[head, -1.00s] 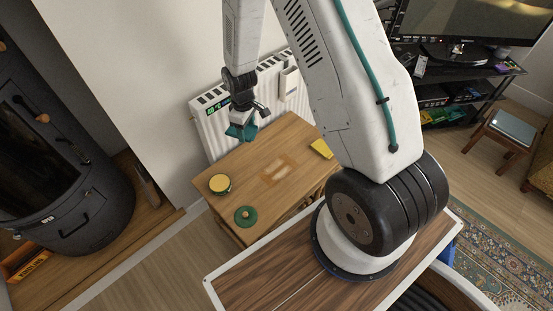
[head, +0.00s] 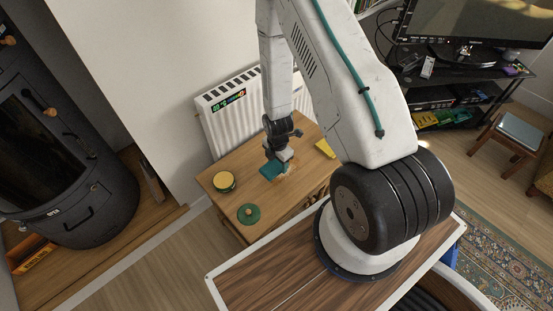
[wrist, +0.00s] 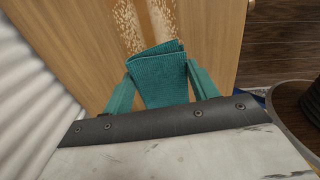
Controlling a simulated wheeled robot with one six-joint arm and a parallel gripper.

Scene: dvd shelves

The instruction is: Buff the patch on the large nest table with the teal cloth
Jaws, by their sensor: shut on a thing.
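The large nest table (head: 232,202) is a wooden table in front of the radiator. A pale, scuffed patch (head: 289,172) is on its top, partly hidden by my gripper in the head view. In the wrist view the patch (wrist: 143,22) shows as speckled pale streaks just beyond the cloth. My gripper (head: 274,163) is shut on the folded teal cloth (wrist: 160,75), which also shows in the head view (head: 269,171). The cloth is at the patch's near-left edge, low over the tabletop; I cannot tell whether it touches.
A round yellow-topped tin (head: 224,181) and a green round lid with a knob (head: 248,213) sit on the table's left part. A yellow item (head: 325,148) lies at its right edge. The white radiator (head: 228,120) stands close behind.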

